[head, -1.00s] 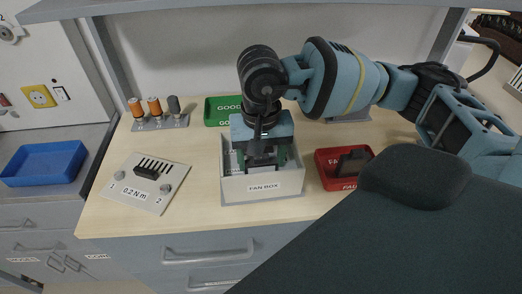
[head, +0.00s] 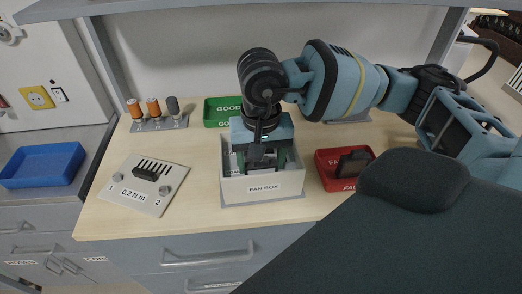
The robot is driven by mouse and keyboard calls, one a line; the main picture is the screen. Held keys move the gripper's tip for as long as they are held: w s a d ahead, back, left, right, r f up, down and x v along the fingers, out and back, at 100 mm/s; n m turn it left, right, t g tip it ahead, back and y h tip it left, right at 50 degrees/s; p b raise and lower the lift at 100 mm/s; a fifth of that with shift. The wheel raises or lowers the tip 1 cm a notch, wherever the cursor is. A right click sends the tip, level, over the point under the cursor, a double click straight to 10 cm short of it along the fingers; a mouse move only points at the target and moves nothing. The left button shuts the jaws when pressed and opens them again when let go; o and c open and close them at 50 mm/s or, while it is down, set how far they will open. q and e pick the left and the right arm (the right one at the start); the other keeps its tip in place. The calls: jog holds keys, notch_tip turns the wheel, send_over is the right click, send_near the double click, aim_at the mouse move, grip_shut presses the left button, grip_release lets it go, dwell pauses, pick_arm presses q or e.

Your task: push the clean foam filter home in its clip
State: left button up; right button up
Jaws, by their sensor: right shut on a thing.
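The white fan box (head: 264,187) stands open-topped at the middle of the bench, with its name on the front wall. My right gripper (head: 262,160) points down into the box, its fingers between the box walls. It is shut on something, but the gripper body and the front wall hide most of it. Green parts show beside the fingers inside the box. I cannot make out the foam filter or its clip for sure. A dark block (head: 352,163) lies in the red tray marked as failed (head: 326,180). My left gripper is not in view.
A green tray marked good (head: 211,113) is behind the box. A torque plate (head: 132,192) with a black block (head: 145,173) lies to the left. Several screwdrivers (head: 153,106) stand in a rack at the back left. A blue bin (head: 43,165) is at far left.

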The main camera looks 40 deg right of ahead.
jog(key=o, duration=0.8)
jog(key=shift+s+f, duration=0.1)
jog(key=shift+f, duration=0.1)
jog(key=shift+o, duration=1.2)
jog(key=shift+a, duration=0.15)
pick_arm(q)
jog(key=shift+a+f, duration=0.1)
pick_arm(e)
jog(key=shift+f, duration=0.1)
jog(key=shift+d+r+p, duration=0.2)
jog(key=shift+r, duration=0.3)
jog(key=shift+d+r+p, duration=0.15)
jog(key=shift+r, duration=0.3)
jog(key=shift+a+r+p, duration=0.2)
jog(key=shift+r+p, duration=0.15)
jog(key=shift+r, duration=0.65)
jog(key=shift+r+p, duration=0.7)
jog(key=shift+r, duration=1.1)
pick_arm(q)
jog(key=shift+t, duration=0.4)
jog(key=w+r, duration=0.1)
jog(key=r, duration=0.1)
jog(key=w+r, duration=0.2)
